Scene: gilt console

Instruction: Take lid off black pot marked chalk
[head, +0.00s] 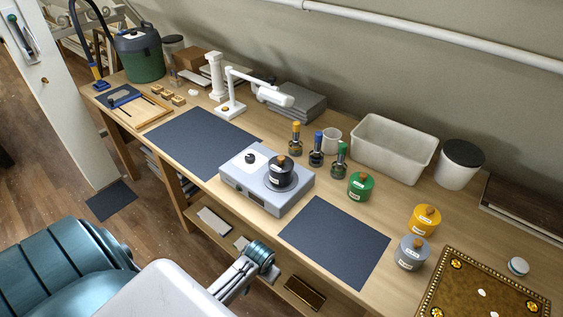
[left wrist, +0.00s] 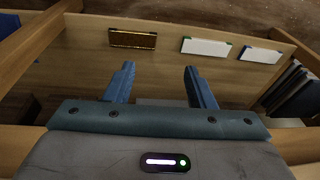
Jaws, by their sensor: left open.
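The black pot (head: 281,177) stands upright on the round plate of a grey box-shaped device (head: 264,198) on the bench. Its lid, with an orange-brown knob (head: 281,159), is on. A pale label shows on its front, too small to read. My left gripper (head: 264,256) is low in front of the bench, below and apart from the pot. In the left wrist view its two blue fingers (left wrist: 158,68) are apart with nothing between them. The pot is not in that view. My right gripper is not seen.
Similar green (head: 360,187), yellow (head: 424,221) and grey (head: 411,254) pots stand to the right. Several dark bottles (head: 316,150) and a white bin (head: 392,147) are behind. A dark mat (head: 335,240) lies clear right of the device. A lower shelf holds a gold item (left wrist: 132,38).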

